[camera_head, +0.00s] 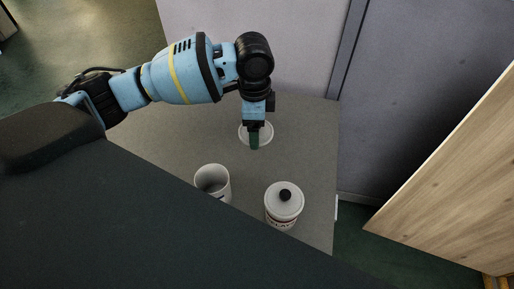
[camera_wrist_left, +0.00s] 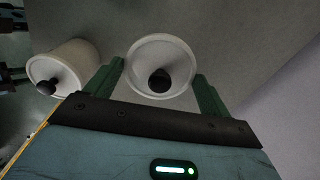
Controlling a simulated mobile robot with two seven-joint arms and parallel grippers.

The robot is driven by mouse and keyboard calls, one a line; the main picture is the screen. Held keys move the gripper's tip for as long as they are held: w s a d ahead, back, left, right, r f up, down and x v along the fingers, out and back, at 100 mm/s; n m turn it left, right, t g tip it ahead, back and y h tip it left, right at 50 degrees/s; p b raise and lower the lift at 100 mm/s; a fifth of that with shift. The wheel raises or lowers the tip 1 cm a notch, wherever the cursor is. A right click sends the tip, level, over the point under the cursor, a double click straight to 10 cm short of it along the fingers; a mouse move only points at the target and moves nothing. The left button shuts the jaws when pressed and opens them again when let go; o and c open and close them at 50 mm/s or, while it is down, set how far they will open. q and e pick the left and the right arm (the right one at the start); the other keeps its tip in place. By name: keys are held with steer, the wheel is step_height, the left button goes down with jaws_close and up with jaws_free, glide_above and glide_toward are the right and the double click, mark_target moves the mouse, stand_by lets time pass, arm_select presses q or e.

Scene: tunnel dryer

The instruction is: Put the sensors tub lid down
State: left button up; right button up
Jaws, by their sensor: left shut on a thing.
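The round white lid (camera_head: 243,133) is under my left gripper (camera_head: 254,146), over the grey tabletop. In the left wrist view the lid (camera_wrist_left: 139,58) shows with its black knob, between the green fingers of my left gripper (camera_wrist_left: 160,86). My left gripper points down and is shut on the lid. I cannot tell whether the lid touches the table. An open white tub (camera_head: 200,176) without a lid stands nearer to me; its label is mostly hidden. My right gripper is not in view.
A lidded white tub (camera_head: 271,209) with a black knob stands to the right of the open tub; it also shows in the left wrist view (camera_wrist_left: 78,56). The grey table (camera_head: 310,150) is clear around the lid. A wooden panel (camera_head: 460,190) is at the right.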

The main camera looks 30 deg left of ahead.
arm_select(q)
steer(key=w+m, duration=0.1)
steer(key=w+f+m, duration=0.1)
steer(key=m, duration=0.1)
steer(key=shift+w+a+f+m, duration=0.1)
steer(key=shift+a+m, duration=0.2)
steer(key=shift+a, duration=0.1)
steer(key=m, duration=0.1)
steer(key=w+a+f+m, duration=0.1)
steer(key=m, duration=0.1)
steer(key=w+m, duration=0.1)
steer(key=m, duration=0.1)
steer(key=shift+w+a+f, duration=0.2)
steer(key=shift+f, duration=0.1)
steer(key=shift+f, duration=0.15)
steer(key=shift+f+b, duration=0.5)
steer(key=shift+f, duration=4.35)
steer(key=shift+f, duration=0.1)
steer(key=o, duration=0.5)
steer(key=shift+f, duration=0.1)
steer(key=o, duration=0.4)
step_height(320, 180, up, 12)
steer(key=shift+r+p, duration=0.2)
steer(key=shift+p, duration=0.3)
